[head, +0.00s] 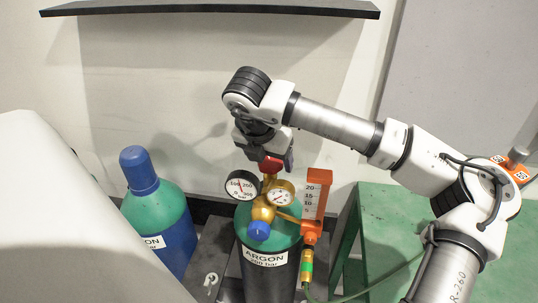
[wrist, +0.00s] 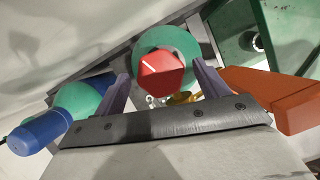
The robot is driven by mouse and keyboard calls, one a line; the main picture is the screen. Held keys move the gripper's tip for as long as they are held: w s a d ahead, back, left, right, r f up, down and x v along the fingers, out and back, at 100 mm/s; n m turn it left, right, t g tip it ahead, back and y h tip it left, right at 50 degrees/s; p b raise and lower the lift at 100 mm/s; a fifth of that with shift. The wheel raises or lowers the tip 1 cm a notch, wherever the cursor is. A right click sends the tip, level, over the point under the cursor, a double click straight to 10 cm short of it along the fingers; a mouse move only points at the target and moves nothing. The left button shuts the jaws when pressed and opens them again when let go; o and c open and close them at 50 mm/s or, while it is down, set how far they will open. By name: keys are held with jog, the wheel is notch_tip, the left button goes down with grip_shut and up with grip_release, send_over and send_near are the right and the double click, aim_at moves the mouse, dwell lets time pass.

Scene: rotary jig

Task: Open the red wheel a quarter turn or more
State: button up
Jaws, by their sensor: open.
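The red wheel (head: 271,165) sits on top of the argon cylinder's brass valve (head: 263,208) in the head view, partly hidden by my gripper. In the wrist view the red wheel (wrist: 170,80) looks like a faceted knob with a short white line on its top. My gripper (wrist: 161,70) is open, with one finger on each side of the wheel. A gap shows between each finger and the wheel in this view. Whether the fingers are level with the wheel is hard to tell. My gripper (head: 270,158) points down over the valve in the head view.
Two round gauges (head: 242,185) and an orange flowmeter (head: 315,200) stand close around the valve; the flowmeter (wrist: 270,95) is right of my fingers. A blue-capped green cylinder (head: 157,205) stands left. A green table (head: 375,220) is right, and a dark shelf (head: 210,9) hangs above.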

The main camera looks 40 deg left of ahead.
jog(key=c, duration=1)
jog(key=shift+o, duration=0.2)
